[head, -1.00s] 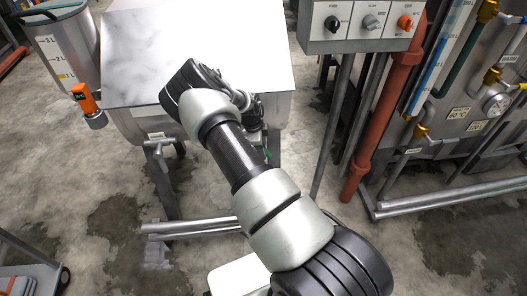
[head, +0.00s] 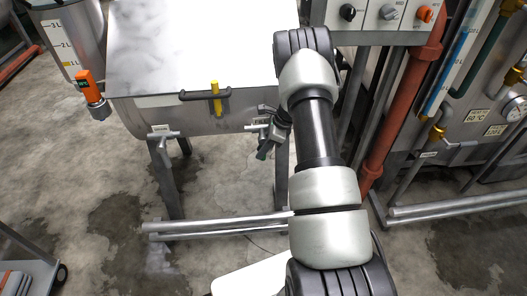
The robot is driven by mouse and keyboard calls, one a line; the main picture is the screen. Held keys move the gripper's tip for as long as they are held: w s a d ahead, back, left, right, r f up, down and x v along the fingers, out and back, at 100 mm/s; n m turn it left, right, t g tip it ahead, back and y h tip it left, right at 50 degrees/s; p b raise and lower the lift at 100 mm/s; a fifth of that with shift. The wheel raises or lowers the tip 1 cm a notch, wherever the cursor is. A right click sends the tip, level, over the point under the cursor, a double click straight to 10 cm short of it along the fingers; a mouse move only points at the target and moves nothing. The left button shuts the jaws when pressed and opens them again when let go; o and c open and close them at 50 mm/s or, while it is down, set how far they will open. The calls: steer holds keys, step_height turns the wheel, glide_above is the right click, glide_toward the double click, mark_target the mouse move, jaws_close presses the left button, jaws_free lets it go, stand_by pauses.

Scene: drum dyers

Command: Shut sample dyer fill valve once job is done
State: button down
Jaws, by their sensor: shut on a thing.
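The sample dyer (head: 195,118) is a steel tank on legs with a pale flat lid (head: 185,50). A small valve with a metal lever (head: 252,127) sits on its front at the right, beside a tag whose wording is too small to read surely. My gripper (head: 264,146) is at this valve in the head view, below my wrist, and is shut on the valve's handle, as far as I can see. The fingers are small and dark, and the arm covers part of the area. Another lever valve (head: 163,134) with a tag sits at the front left.
A black lid handle (head: 218,95) with a yellow piece (head: 215,97) is on the tank front. A control box (head: 385,15) with knobs hangs at upper right, beside a red pipe (head: 400,100). A graduated vessel (head: 75,40) with an orange device (head: 90,90) stands left. Wet floor lies in front.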

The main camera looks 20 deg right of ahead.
steer(key=shift+s+a+f, duration=0.15)
steer(key=shift+s+a, duration=0.05)
steer(key=c, duration=1.6)
jaws_free()
steer(key=shift+w+d, duration=0.1)
steer(key=shift+r, duration=0.25)
steer(key=p+v, duration=0.3)
steer(key=v, duration=1.4)
steer(key=shift+d+f, duration=0.1)
steer(key=shift+d, duration=0.15)
